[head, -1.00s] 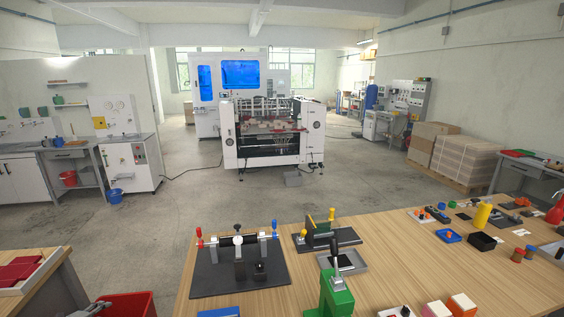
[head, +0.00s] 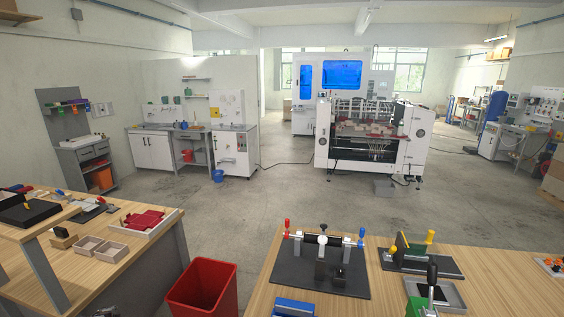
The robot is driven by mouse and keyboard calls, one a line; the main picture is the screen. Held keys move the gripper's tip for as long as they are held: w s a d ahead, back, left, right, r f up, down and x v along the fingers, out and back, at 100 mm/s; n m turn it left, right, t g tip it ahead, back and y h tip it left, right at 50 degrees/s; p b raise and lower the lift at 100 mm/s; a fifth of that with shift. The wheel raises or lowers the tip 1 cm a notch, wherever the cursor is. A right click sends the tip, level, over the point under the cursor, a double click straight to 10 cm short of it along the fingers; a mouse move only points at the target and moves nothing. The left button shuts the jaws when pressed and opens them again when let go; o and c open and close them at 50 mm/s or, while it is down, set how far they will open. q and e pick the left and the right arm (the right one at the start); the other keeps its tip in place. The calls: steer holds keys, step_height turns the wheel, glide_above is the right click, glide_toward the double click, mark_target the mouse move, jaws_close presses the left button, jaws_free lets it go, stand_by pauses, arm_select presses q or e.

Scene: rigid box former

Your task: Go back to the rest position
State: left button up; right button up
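Neither gripper shows clearly in the head view. A small dark grey piece at the bottom edge, left of the red bin, may be part of my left arm; too little of it shows to tell. No object is seen held. The front workbench (head: 262,303) fills the lower right. On it lies a black plate (head: 320,279) carrying a fixture with red and blue knobs. A second black fixture with yellow knobs (head: 430,236) stands to its right.
A red bin (head: 203,287) stands on the floor between the front bench and a left wooden table (head: 150,259) with trays and tools. The white box-forming machine (head: 372,137) stands ahead. A blue bucket (head: 218,175) is by the back cabinets. The middle floor is clear.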

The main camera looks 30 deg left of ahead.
arm_select(q)
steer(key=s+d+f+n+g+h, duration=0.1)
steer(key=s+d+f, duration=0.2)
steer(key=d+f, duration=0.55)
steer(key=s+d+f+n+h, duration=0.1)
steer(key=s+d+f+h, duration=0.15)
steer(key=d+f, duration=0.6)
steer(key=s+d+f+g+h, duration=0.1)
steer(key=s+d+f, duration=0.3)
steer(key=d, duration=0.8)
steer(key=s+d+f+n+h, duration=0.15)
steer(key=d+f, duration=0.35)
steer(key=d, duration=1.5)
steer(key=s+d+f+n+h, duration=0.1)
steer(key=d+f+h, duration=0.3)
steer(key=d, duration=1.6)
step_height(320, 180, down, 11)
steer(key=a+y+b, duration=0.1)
steer(key=b, duration=0.9)
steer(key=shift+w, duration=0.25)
